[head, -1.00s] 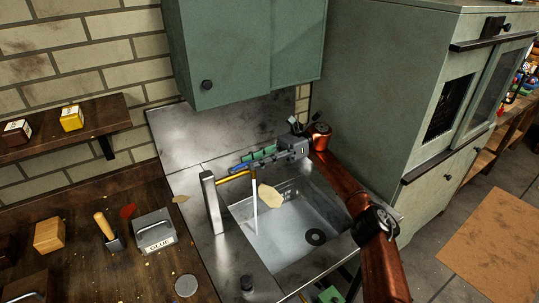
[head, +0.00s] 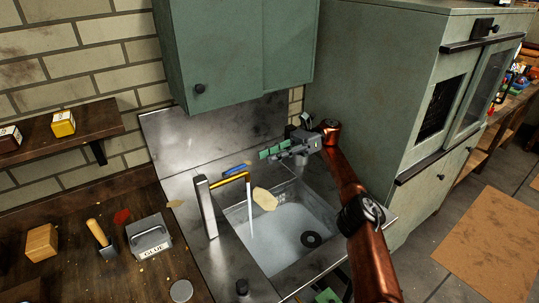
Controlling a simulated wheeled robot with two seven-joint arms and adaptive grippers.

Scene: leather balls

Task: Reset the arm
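My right gripper (head: 268,152), grey with green finger pads, is above the back edge of the sink (head: 325,222). Its reddish-brown arm comes up from the bottom right. The fingers point left and nothing shows between them, but their gap is too small to read. A small green and grey part (head: 327,296) at the bottom edge looks like my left gripper. It is mostly cut off. A blue item (head: 236,169) lies at the back of the sink, left of the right gripper and apart from it.
A tap (head: 206,207) with a yellow spout and a pale stream stands at the sink. A pale flat piece (head: 265,199) is beside the stream. A green wall cabinet (head: 235,55) hangs above; a tall green cabinet (head: 395,105) stands right. A glue box (head: 150,236) sits left.

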